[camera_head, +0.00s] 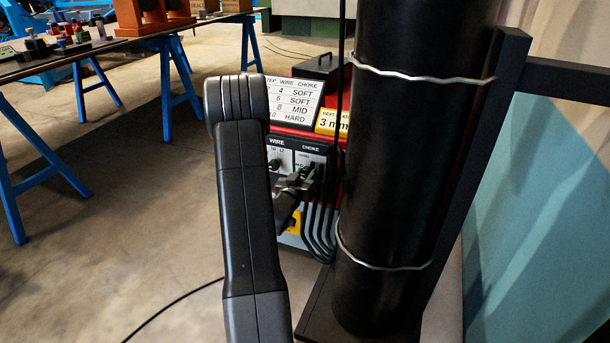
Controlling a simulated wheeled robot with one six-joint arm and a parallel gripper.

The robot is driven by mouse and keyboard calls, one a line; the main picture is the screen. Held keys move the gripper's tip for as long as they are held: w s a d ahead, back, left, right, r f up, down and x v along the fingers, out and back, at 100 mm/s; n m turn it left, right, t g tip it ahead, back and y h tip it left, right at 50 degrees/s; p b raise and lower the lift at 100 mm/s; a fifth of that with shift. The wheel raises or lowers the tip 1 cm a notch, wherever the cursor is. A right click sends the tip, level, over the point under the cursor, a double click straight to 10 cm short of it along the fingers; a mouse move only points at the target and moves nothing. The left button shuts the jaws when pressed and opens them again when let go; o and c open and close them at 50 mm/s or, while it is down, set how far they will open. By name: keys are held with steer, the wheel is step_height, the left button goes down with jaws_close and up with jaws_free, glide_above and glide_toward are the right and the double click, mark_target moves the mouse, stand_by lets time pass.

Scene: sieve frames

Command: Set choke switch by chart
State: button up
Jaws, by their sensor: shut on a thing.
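The red welding machine (358,95) stands beyond my arm, partly hidden by a black cylinder. The panel below has a WIRE dial (274,163) and a CHOKE section (311,157). My gripper (307,181) is at the choke section, shut on the choke switch. The switch's position is hidden by the fingers.
A large black cylinder (400,170) with wire bands stands in a dark frame close on the right. Black cables (318,228) hang below the panel. A workbench (100,46) on blue trestles is at the left. The concrete floor at left is mostly clear.

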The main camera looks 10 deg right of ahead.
steer(key=n+p, duration=0.1)
steer(key=n, duration=0.4)
steer(key=shift+n+p, duration=0.95)
steer(key=shift+n, duration=1.55)
steer(key=shift+a+f, duration=0.1)
steer(key=o, duration=1)
steer(key=shift+c, duration=0.2)
steer(key=p+v, duration=0.2)
steer(key=v, duration=1.1)
steer(key=shift+s+a+p, duration=0.25)
steer(key=shift+s+p, duration=0.05)
steer(key=shift+s, duration=0.05)
steer(key=shift+w, duration=0.1)
